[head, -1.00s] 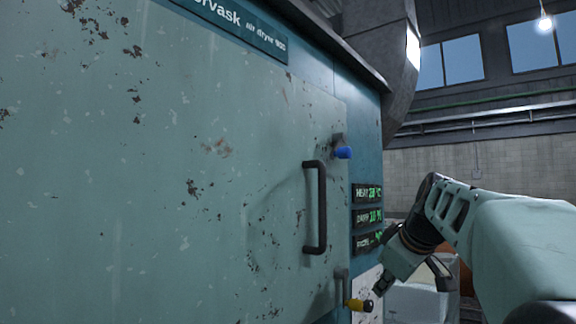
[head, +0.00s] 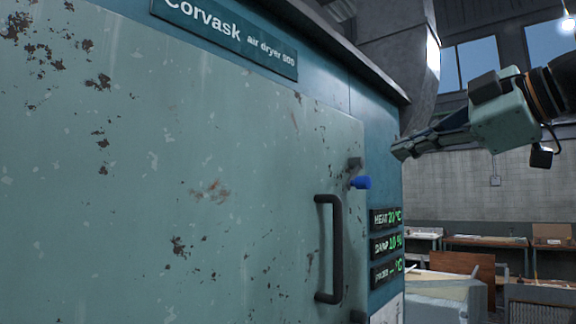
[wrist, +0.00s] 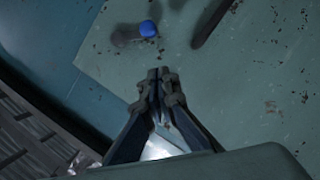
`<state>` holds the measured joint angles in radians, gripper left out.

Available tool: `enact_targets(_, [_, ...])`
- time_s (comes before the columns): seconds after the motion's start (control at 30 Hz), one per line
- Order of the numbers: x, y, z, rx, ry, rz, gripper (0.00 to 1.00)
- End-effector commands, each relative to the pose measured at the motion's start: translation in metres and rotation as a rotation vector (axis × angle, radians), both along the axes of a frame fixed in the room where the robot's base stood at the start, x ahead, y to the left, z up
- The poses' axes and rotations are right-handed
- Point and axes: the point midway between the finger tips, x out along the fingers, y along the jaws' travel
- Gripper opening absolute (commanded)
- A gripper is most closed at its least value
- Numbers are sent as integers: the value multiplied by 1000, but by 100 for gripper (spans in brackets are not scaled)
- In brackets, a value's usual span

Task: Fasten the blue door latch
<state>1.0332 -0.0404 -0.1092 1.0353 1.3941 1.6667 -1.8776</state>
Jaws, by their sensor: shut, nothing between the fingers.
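The blue latch (head: 360,183) sticks out from the dryer door near its right edge, above the door handle. It also shows in the wrist view (wrist: 148,28), top centre, with its dark pivot beside it. The pale green door (head: 230,190) lies flat against the dryer body. My gripper (head: 397,153) is to the right of the latch and a little higher, apart from it. In the wrist view the fingertips (wrist: 159,73) are together, empty, and point toward the door, with a gap to the latch.
A dark vertical handle (head: 336,250) stands out from the door below the latch. Small display panels (head: 386,218) sit on the body to its right. A wall and workbenches (head: 485,240) are farther back. The space right of the dryer is open.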

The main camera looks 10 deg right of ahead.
Motion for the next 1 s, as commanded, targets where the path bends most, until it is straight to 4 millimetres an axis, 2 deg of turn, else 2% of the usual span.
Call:
enact_targets(0.13, [-10, 6, 13, -33, -35, 27, 0])
enact_targets(0.27, [-4, 11, 14, -37, -41, 36, 0])
enact_targets(0.37, [8, 18, 11, -37, -40, 37, 0])
enact_targets(0.77, [80, 50, -2, -35, -37, 34, 0])
enact_targets(0.83, [85, 39, -10, -31, -34, 27, 0])
enact_targets(1.0, [94, 27, -23, -33, -37, 29, 0])
